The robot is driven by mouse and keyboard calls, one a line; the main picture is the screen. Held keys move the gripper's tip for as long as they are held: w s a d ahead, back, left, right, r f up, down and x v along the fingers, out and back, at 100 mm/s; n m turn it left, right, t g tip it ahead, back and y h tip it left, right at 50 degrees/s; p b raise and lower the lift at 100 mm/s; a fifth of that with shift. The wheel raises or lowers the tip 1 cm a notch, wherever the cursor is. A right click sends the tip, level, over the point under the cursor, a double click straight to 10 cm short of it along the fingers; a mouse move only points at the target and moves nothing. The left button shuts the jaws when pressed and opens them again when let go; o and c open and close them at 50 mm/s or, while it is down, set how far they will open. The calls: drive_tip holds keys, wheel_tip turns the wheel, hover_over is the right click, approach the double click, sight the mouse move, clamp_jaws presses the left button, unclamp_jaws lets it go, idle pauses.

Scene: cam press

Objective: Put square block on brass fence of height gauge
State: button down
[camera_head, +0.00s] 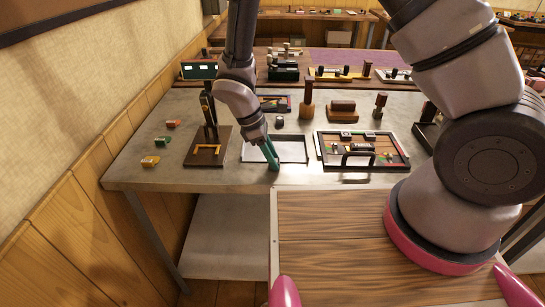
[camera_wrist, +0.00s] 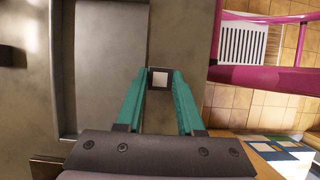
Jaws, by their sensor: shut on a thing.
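The height gauge (camera_head: 209,112) stands on a brown base at the left of the bench, with a dark upright post. Its brass fence (camera_head: 207,149) is a low yellow bracket on the front of that base. My gripper (camera_head: 272,160) has teal fingers and is to the right of the fence, over the front edge of a shallow tray. In the wrist view, the fingers are shut on the square block (camera_wrist: 160,79), which has dark sides and a pale top, at their tips. The block is hidden in the head view.
The shallow pale tray (camera_head: 293,149) lies right of the gauge, and a framed board (camera_head: 360,165) with a black handle is right of that. Small coloured blocks (camera_head: 150,161) lie at the left. Wooden posts (camera_head: 307,105) stand behind. Bare bench shows between gauge and tray.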

drive_tip(key=shift+f, duration=0.15)
drive_tip(key=c, duration=0.5)
unclamp_jaws()
